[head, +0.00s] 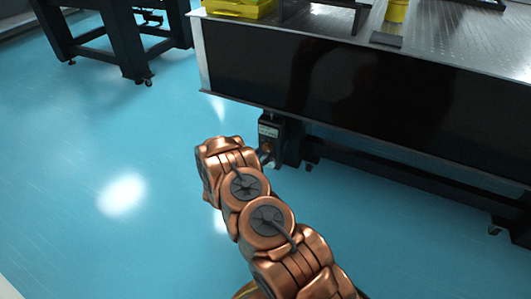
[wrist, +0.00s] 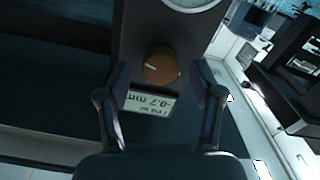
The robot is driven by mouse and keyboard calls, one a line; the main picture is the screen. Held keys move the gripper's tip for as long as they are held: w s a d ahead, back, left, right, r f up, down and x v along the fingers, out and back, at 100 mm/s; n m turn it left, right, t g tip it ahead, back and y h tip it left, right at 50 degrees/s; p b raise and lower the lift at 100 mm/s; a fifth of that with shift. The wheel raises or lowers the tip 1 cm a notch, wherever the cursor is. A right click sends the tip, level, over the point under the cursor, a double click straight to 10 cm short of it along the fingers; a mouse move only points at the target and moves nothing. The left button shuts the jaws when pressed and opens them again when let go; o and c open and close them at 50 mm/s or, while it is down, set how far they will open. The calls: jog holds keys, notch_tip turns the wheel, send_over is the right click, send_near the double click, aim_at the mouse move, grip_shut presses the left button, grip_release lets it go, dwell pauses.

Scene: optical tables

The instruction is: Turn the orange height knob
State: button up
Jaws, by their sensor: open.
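The orange height knob (wrist: 161,66) shows in the wrist view on the face of a dark panel, with a short white mark on it. A small light display (wrist: 150,103) sits right beside it, turned in the picture; it seems to read about 0.7 mm. My gripper (wrist: 160,76) is open, one finger on each side of the knob, with a gap visible on both sides; I cannot tell how deep the fingertips reach. In the head view the knob (head: 267,149) shows small on the dark unit (head: 270,132) at the table leg; my arm hides most of the gripper.
A round dial (wrist: 190,3) is partly visible above the knob. The optical table (head: 370,85) overhangs the unit, and a low dark rail (head: 400,170) runs to the right. Another dark table (head: 125,40) stands at the upper left. The blue floor (head: 100,130) is clear.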

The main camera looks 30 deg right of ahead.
jog(key=shift+x, duration=1)
jog(key=shift+c, duration=0.2)
jog(key=c, duration=1.1)
